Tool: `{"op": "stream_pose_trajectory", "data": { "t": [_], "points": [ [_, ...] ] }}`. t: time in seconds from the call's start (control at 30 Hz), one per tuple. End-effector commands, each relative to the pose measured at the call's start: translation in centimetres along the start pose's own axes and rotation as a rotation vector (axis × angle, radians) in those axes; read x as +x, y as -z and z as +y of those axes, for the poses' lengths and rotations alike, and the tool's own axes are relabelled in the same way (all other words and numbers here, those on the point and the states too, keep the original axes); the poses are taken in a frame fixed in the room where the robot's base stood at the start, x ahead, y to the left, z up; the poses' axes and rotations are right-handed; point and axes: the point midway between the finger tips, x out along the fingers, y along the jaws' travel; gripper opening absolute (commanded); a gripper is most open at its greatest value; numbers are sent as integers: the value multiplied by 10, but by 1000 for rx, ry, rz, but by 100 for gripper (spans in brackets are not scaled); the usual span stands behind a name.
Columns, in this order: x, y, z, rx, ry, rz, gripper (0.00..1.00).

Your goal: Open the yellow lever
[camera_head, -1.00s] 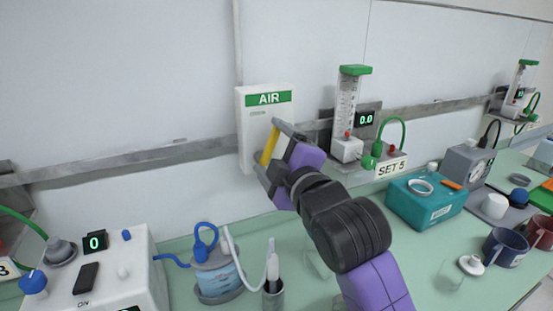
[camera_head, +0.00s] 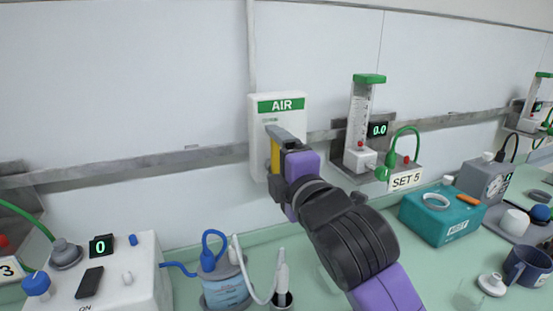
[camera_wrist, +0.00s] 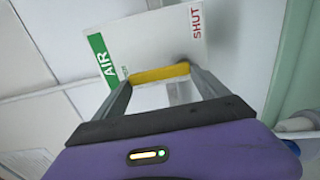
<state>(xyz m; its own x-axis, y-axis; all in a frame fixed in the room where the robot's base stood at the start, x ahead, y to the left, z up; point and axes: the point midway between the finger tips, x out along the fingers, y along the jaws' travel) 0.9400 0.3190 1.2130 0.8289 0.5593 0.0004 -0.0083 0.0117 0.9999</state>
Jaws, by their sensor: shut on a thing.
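The yellow lever (camera_head: 275,150) is on the front of a white wall box (camera_head: 294,119) with a green AIR label. It stands nearly upright in the head view. My gripper (camera_head: 278,160) is at the box, with one grey finger at the lever's upper end and the other at its lower end. In the wrist view the lever (camera_wrist: 160,74) spans the gap between both fingers, and my gripper is shut on it. The box (camera_wrist: 150,40) there also shows red SHUT lettering at the end away from AIR. My gripper and arm hide the box's lower right in the head view.
A grey rail (camera_head: 195,158) runs along the wall. A flow meter (camera_head: 361,125) with a green hose is right of the box. Below, the green counter holds a white device (camera_head: 125,275), a blue-capped jar (camera_head: 222,284) and a teal box (camera_head: 440,218).

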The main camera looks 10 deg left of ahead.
Motion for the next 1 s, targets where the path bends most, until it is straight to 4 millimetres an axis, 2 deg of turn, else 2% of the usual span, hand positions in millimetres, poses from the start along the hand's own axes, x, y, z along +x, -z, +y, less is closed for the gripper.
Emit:
{"op": "stream_pose_trajectory", "data": {
  "t": [0.2,0.23,0.3,0.67,1.0],
  "points": [
    [0,2,-1,-4,1,3,12],
    [0,2,-1,-4,1,3,86],
    [0,2,-1,-4,1,3,100],
    [-6,1,-1,-1,1,1,100],
    [-57,1,-2,-1,0,1,100]
  ]
}}
